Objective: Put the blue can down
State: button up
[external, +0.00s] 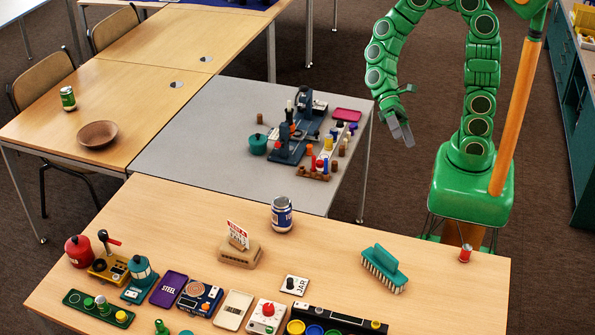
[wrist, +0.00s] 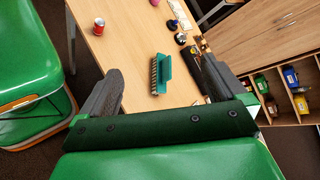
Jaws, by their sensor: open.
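The blue can (external: 282,215), with a white label band and a silver top, stands upright on the front wooden table (external: 440,290) near its back edge. My gripper (external: 401,128) is in the air right of the grey table, well away from the can. In the wrist view my gripper (wrist: 160,68) has its two dark fingers spread wide with nothing between them. The blue can does not show in the wrist view.
A teal brush (external: 384,268) and a small red can (external: 465,253) stand right of the blue can. A wooden sign block (external: 240,252) is at its left. Several lesson pieces line the front. The grey table (external: 190,150) has free room at left.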

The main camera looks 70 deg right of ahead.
jog(key=s+d+r+t+h, duration=0.1)
jog(key=s+d+h, duration=0.1)
jog(key=d, duration=0.6)
jog(key=s+d+t+h, duration=0.2)
jog(key=d+h, duration=0.2)
jog(key=d, duration=0.3)
jog(key=s+d+r+n+t+h, duration=0.1)
jog(key=d+h, duration=0.3)
jog(key=d, duration=0.4)
jog(key=shift+s+d+r+t, duration=0.35)
jog(key=shift+s+t, duration=0.2)
jog(key=shift+t, duration=0.15)
